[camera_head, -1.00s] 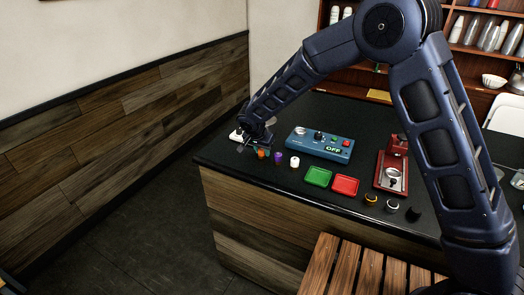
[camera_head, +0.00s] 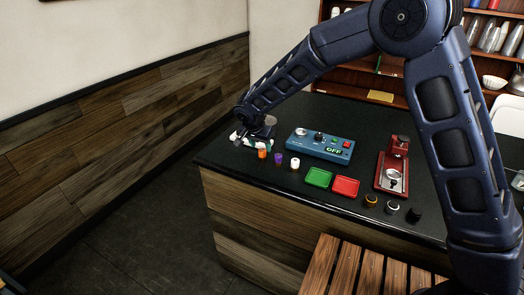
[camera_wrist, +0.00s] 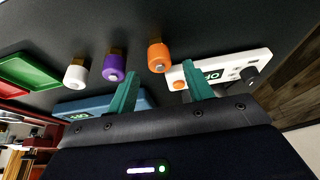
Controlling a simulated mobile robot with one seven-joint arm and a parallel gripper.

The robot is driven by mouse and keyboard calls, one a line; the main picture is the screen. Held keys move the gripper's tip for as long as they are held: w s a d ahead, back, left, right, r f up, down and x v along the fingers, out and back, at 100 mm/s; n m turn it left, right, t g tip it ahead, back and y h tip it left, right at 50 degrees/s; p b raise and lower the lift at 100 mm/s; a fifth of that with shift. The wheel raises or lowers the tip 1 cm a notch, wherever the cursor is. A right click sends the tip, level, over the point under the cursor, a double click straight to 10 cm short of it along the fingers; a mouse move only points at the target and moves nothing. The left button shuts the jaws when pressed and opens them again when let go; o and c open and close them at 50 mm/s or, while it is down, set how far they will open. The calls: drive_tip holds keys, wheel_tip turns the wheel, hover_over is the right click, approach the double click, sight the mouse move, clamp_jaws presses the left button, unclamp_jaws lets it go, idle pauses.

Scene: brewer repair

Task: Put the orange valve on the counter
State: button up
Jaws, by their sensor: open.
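The orange valve (camera_head: 262,154) stands on the black counter (camera_head: 220,156) near its front left edge, left of a purple valve (camera_head: 278,158) and a white valve (camera_head: 295,163). In the wrist view the orange valve (camera_wrist: 158,57) has a brass part and sits just beyond and between my teal fingertips. The purple valve (camera_wrist: 114,67) and white valve (camera_wrist: 75,76) are to its left there. My gripper (camera_wrist: 160,80) is open and empty, with a finger on each side. In the head view my gripper is small and partly hidden by my wrist, just behind and left of the orange valve.
A white device (camera_wrist: 230,67) with an orange button is close to one finger. A blue device (camera_head: 320,143), green tray (camera_head: 318,178), red tray (camera_head: 345,187) and red brewer (camera_head: 392,173) stand to the right. Several dark-based knobs line the front right edge.

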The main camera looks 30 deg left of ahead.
drive_tip(key=v, duration=0.7)
drive_tip(key=shift+r, duration=0.2)
drive_tip(key=shift+s, duration=0.1)
drive_tip(key=w+d+r, duration=0.4)
drive_tip(key=d, duration=0.6)
drive_tip(key=w+d+r, duration=0.4)
drive_tip(key=d+r, duration=0.1)
drive_tip(key=d, duration=0.4)
drive_tip(key=w+d+r, duration=0.4)
drive_tip(key=w+d, duration=0.1)
drive_tip(key=d, duration=0.5)
drive_tip(key=s+d+r, duration=0.2)
drive_tip(key=s+d, duration=0.1)
drive_tip(key=d, duration=1)
drive_tip(key=s+d+r, duration=0.3)
drive_tip(key=d, duration=1)
drive_tip(key=s+d+f, duration=0.2)
drive_tip(key=s+d, duration=1)
drive_tip(key=shift+s+f, duration=0.25)
drive_tip(key=shift+f, duration=0.15)
